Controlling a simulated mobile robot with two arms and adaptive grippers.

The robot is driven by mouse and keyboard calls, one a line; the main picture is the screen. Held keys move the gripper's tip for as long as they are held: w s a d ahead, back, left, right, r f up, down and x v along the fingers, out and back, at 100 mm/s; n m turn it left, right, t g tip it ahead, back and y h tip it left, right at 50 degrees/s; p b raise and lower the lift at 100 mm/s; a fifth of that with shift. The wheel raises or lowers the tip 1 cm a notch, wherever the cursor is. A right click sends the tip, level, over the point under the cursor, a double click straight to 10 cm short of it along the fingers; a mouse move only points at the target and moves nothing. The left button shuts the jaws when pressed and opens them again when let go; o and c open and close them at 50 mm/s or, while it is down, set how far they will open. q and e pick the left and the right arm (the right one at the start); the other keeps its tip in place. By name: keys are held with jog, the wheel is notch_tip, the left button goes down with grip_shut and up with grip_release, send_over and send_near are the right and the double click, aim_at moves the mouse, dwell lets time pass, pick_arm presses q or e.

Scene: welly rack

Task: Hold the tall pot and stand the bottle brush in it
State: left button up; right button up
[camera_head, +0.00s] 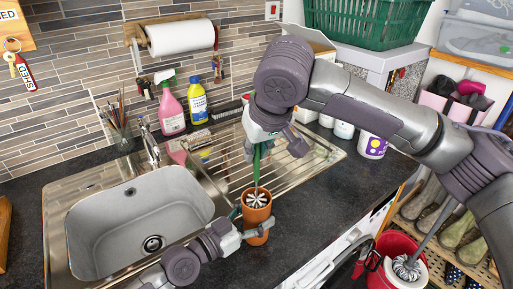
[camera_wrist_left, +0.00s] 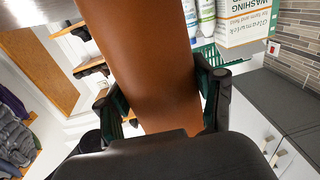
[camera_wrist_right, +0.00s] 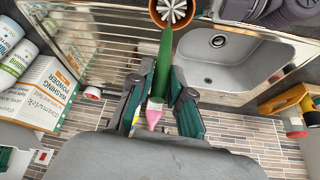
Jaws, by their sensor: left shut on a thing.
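The tall terracotta pot (camera_head: 257,222) is upright at the front right corner of the sink. My left gripper (camera_head: 250,229) is shut around its side; in the left wrist view the pot (camera_wrist_left: 150,65) fills the space between the fingers. The bottle brush (camera_head: 257,163) has a green handle and white bristles. Its bristles show at the pot's mouth, and in the right wrist view they lie within the rim (camera_wrist_right: 172,12). My right gripper (camera_wrist_right: 162,82) is above the pot, its fingers apart on both sides of the green handle. How deep the brush sits is hidden.
The steel sink (camera_head: 140,212) is left of the pot, with the ribbed drainer (camera_head: 305,160) behind. A pink spray bottle (camera_head: 172,112) and a yellow bottle (camera_head: 197,103) stand at the wall. A red bucket (camera_head: 392,245) is lower right. Dark counter (camera_head: 300,222) right of the pot is clear.

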jog(key=o, duration=0.3)
jog(key=shift+r, duration=0.1)
jog(key=v, duration=1.2)
jog(key=shift+w, duration=0.1)
pick_arm(q)
jog(key=o, duration=1.1)
jog(key=shift+o, duration=0.2)
